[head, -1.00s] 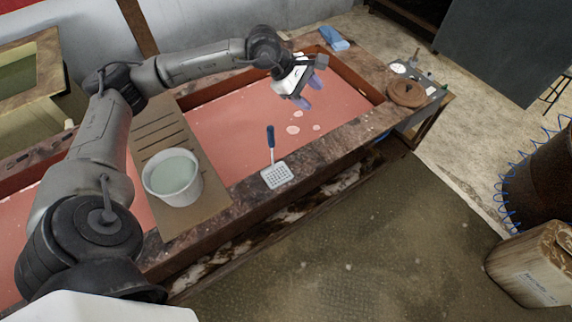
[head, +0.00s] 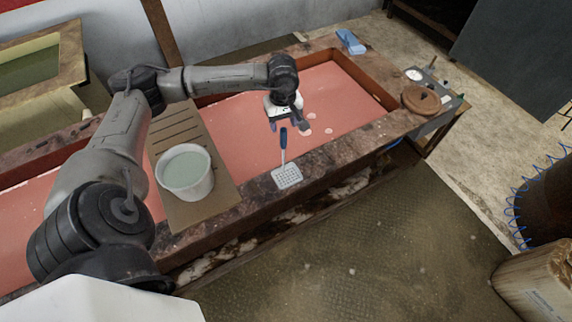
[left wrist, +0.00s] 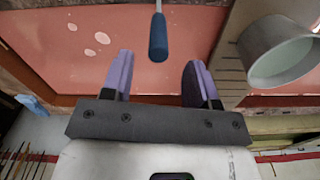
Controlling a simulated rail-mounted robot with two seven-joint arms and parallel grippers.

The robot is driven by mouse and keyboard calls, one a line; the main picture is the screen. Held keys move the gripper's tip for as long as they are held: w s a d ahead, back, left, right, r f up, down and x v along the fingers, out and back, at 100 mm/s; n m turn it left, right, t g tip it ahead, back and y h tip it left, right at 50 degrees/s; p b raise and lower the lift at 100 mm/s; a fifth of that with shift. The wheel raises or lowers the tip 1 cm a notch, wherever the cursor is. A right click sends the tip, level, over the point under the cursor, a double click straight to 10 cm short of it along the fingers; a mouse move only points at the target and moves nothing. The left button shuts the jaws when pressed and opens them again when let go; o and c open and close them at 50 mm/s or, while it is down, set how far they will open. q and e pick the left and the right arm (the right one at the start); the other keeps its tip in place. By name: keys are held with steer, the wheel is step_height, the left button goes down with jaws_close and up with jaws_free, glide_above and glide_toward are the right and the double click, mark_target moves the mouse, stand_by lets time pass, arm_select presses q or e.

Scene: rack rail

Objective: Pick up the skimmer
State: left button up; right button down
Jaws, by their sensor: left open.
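The skimmer has a blue handle (head: 283,136) and a flat white perforated head (head: 287,177). Its head rests on the near stone rim of the vat, and its handle points back over the pink liquid. In the left wrist view the blue handle (left wrist: 158,38) shows ahead of the fingers, near the middle between them; the head is out of that view. My left gripper (head: 287,125) is over the vat just behind the handle's end. Its purple fingers are apart and empty in the left wrist view (left wrist: 158,75). My right gripper is not in view.
A white bucket (head: 187,187) of pale liquid stands on a slotted board (head: 222,180) across the vat, left of the skimmer. A brown round lidded thing (head: 421,99) and a blue cloth (head: 350,41) lie on the vat's rim (head: 345,157). Pale discs float in the pink liquid (head: 235,130).

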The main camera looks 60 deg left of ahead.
mark_target(283, 130)
arm_select(q)
step_height(283, 130, down, 2)
steer(key=shift+f+p, duration=0.4)
steer(key=shift+p, duration=0.05)
step_height(283, 130, down, 3)
steer(key=shift+f+p, duration=0.15)
steer(key=shift+p, duration=0.45)
steer(key=shift+f, duration=0.6)
jaws_close()
